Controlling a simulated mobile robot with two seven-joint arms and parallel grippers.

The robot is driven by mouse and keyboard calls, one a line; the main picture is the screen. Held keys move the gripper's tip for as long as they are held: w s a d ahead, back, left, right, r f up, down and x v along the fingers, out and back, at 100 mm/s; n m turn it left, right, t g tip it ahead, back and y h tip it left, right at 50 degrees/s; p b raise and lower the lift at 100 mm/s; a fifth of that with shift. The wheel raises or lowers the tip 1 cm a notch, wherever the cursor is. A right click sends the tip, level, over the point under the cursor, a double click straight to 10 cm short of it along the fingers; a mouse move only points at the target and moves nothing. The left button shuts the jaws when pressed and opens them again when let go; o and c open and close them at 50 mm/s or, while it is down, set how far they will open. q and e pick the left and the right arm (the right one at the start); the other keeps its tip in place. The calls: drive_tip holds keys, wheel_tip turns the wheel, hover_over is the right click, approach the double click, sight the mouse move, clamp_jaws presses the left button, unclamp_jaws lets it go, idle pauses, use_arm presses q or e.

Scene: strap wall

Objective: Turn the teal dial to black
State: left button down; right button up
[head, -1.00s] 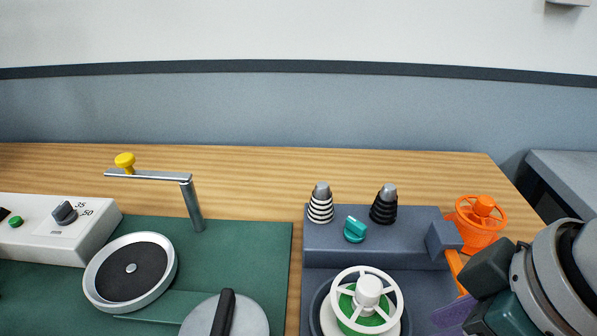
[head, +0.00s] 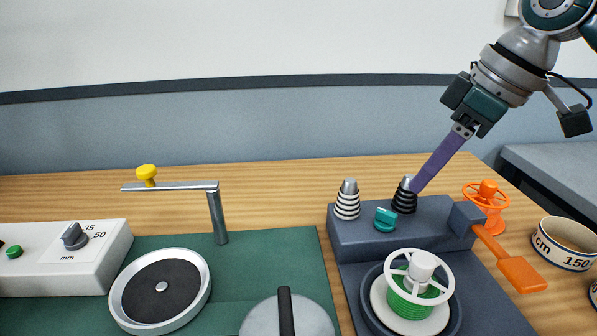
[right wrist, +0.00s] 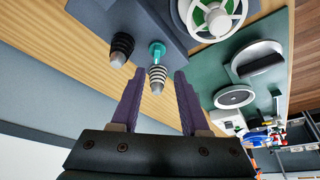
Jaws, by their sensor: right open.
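The teal dial (head: 385,219) sits on the front of the raised dark block, between and below two posts. One post is white with black stripes (head: 347,201); the other is black (head: 405,197); both have grey tips. My right gripper (head: 414,188) is above the block, its purple fingers slanting down to the black post's tip in the head view. In the right wrist view, the gripper (right wrist: 156,75) is open and empty. The striped post (right wrist: 157,78) shows between its fingertips, with the teal dial (right wrist: 156,51) just beyond and the black post (right wrist: 121,48) to the left. My left gripper is not in view.
A white handwheel (head: 417,277) stands in front of the block. An orange lever (head: 509,261) and an orange wheel (head: 486,197) are at its right. A striped-rim bowl (head: 564,244) is farther right. A green board (head: 265,258) with a metal arm (head: 217,208) lies left.

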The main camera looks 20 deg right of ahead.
sight(387, 212)
drive_tip(key=x, duration=0.3)
drive_tip(key=b+x, duration=0.1)
drive_tip(key=x, duration=0.2)
drive_tip(key=b+x, duration=0.1)
drive_tip(key=x, duration=0.2)
drive_tip(key=shift+w+f, duration=0.2)
drive_tip(key=shift+w, duration=0.25)
drive_tip(key=shift+c, duration=0.3)
drive_tip(key=c, duration=0.6)
clamp_jaws()
